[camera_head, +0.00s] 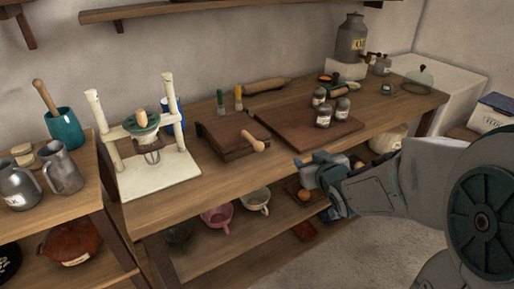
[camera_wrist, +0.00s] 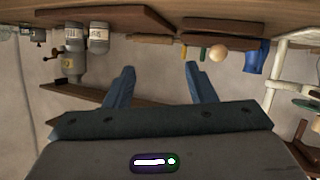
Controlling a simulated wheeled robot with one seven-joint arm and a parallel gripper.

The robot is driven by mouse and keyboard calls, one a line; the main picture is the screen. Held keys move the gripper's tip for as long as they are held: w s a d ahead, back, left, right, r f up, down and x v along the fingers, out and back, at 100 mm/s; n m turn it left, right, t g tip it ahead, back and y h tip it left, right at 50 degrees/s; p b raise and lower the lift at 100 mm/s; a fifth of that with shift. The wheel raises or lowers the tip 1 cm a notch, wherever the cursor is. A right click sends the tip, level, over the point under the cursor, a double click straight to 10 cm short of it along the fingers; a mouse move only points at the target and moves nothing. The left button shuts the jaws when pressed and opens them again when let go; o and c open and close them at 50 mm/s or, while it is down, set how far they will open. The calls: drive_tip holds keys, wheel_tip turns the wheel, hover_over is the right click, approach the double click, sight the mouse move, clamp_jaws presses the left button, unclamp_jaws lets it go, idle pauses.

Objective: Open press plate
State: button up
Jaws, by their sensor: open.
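The wooden press (camera_head: 228,136) sits on the workbench as two flat dark plates, the upper one lying down on the lower. Its pale handle (camera_head: 253,142) sticks out at the front right. In the wrist view, which is upside down, the press (camera_wrist: 222,42) is at the upper right, with the round handle end (camera_wrist: 218,53) below it. My gripper (camera_head: 304,168) is in front of the bench edge, to the right of the handle and apart from it. Its two blue fingers (camera_wrist: 159,70) are spread with nothing between them.
A cutting board (camera_head: 310,128) with several metal shakers (camera_head: 323,115) lies right of the press. A white stand (camera_head: 155,168) with a strainer is left of it. Cups (camera_head: 217,216) stand on the lower shelf.

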sight(255, 141)
drive_tip(key=w+a+f+n+t+y+b, duration=0.1)
drive_tip(key=a+f+n+t+y+b, duration=0.1)
drive_tip(key=a+f+n+y+b, duration=0.4)
drive_tip(key=w+a+p, duration=0.1)
drive_tip(key=w+a, duration=0.2)
drive_tip(key=w+a+r+m, duration=0.1)
drive_tip(key=w+a, duration=0.2)
drive_tip(key=w, duration=0.1)
drive_tip(key=w+a+r+m+p, duration=0.1)
drive_tip(key=w+a, duration=0.2)
drive_tip(key=w, duration=0.1)
drive_tip(key=shift+w+a+r+y+p, duration=0.1)
drive_tip(key=shift+w+r+y+p, duration=0.05)
drive_tip(key=shift+y+p, duration=0.15)
clamp_jaws()
